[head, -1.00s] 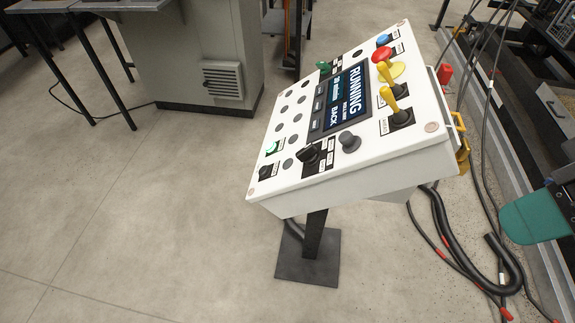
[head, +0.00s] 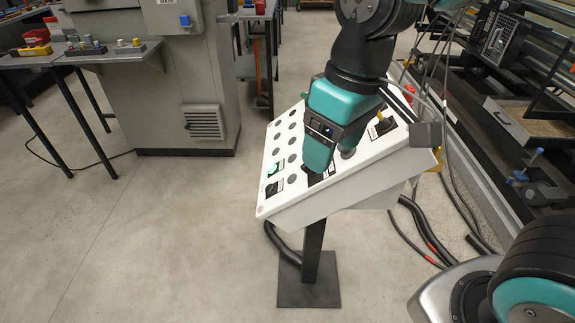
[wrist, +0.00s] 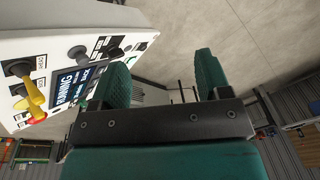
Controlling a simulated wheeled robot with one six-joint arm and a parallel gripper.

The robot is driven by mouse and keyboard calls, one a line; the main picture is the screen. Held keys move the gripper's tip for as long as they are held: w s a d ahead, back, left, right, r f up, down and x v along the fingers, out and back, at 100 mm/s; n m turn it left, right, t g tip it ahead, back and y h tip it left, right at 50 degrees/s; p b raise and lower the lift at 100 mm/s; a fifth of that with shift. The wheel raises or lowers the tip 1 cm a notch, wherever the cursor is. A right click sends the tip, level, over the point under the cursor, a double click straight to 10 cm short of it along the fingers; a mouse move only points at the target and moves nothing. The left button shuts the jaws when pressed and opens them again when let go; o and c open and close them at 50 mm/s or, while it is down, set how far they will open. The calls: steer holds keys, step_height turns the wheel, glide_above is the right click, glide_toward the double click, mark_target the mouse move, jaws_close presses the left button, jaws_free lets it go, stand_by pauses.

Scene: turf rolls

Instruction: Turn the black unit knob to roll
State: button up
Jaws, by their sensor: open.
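The black unit knob (wrist: 110,46) is on the white sloped control panel (wrist: 72,20). I cannot tell whether a finger touches the knob. The display (wrist: 70,88) reads RUNNING.
The panel is on a post with a dark base plate (head: 308,290). Cables (head: 425,230) lie on the floor at right.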

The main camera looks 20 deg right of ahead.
steer(key=w+a+f+m+h+p, duration=0.1)
steer(key=w+a+f+m+h, duration=0.1)
steer(key=w+a+h, duration=0.4)
steer(key=w+a+f+m+h, duration=0.1)
steer(key=w+f+m+h, duration=0.2)
steer(key=w, duration=0.6)
steer(key=b+x, duration=0.1)
steer(key=x, duration=1.6)
steer(key=shift+w+r, duration=0.1)
steer(key=shift+w, duration=0.1)
steer(key=c, duration=0.9)
